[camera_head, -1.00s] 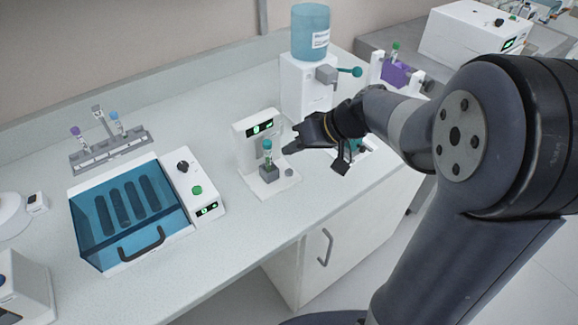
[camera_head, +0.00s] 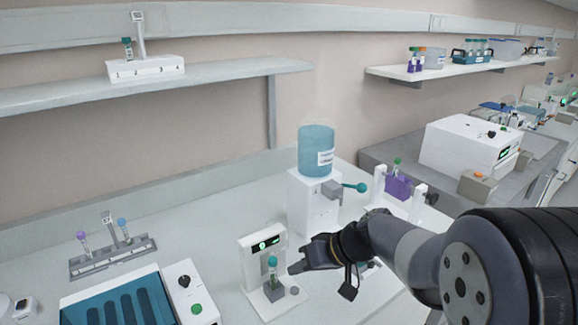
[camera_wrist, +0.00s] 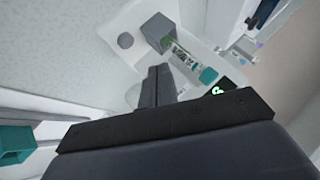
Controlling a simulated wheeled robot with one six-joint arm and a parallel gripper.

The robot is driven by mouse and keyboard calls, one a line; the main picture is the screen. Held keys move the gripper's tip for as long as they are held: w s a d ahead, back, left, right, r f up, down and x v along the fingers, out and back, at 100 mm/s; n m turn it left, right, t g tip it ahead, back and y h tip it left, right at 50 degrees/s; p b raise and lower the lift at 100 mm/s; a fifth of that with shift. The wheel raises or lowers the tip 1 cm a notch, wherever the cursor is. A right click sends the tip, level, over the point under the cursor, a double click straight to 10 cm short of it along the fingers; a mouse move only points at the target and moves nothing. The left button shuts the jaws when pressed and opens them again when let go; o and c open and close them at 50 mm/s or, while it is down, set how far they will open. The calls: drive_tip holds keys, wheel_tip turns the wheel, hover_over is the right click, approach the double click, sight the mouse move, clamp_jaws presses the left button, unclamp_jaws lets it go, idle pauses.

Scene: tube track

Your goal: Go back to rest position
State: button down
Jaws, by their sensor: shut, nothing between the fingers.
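My gripper (camera_head: 293,268) is shut and empty. It points left, just right of a small white device (camera_head: 262,246) with a green-lit display. A tube with a teal cap (camera_head: 272,262) stands upright in a grey holder (camera_head: 274,290) on that device's base. In the wrist view the shut fingers (camera_wrist: 158,72) show near the middle. The capped tube (camera_wrist: 185,58) and its grey holder (camera_wrist: 157,28) lie beyond them, apart from the fingers.
A dispenser with a blue bottle (camera_head: 316,152) stands behind my gripper. A purple tube holder (camera_head: 398,187) is to its right. A teal-lidded machine (camera_head: 75,300) and a grey rack (camera_head: 92,262) are at left. Shelves (camera_head: 225,75) hang above. The bench between them is partly clear.

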drive_tip(key=shift+p, duration=1.6)
drive_tip(key=shift+p, duration=0.8)
wheel_tip(320, 180, up, 5)
drive_tip(key=shift+r+p, duration=0.15)
drive_tip(key=shift+p, duration=0.7)
wheel_tip(320, 180, down, 6)
drive_tip(key=b, duration=0.3)
drive_tip(key=shift+b, duration=0.95)
